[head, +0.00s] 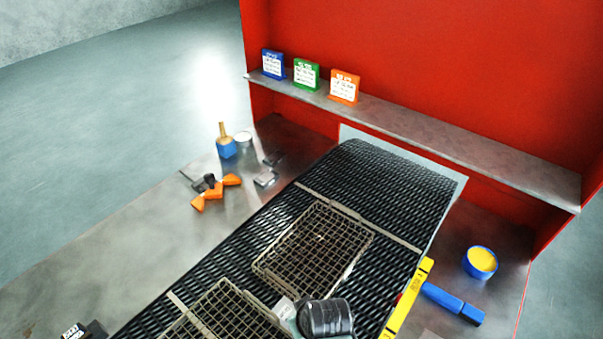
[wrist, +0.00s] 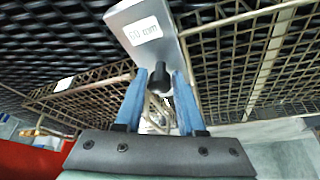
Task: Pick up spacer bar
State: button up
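The spacer bar (wrist: 150,32) is a grey plate with a white "60 mm" label and a black knob. It fills the top middle of the wrist view, between the wire trays. In the head view only a small pale piece of the spacer bar (head: 284,309) shows beside my wrist. My gripper (wrist: 163,78) has two blue fingers, one on each side of the black knob. The knob takes up most of the gap at the fingertips. I cannot tell whether the fingers press on it. The head view hides the fingers behind my dark wrist.
Two wire trays lie on the black mesh belt (head: 390,185), one farther (head: 312,250) and one nearer (head: 225,315). A yellow bar (head: 408,300) and blue-handled tool (head: 452,302) lie at right, near a blue cup (head: 480,263). Orange pieces (head: 215,190) lie left of the belt.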

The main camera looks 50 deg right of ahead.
grip_shut()
dwell(0.4)
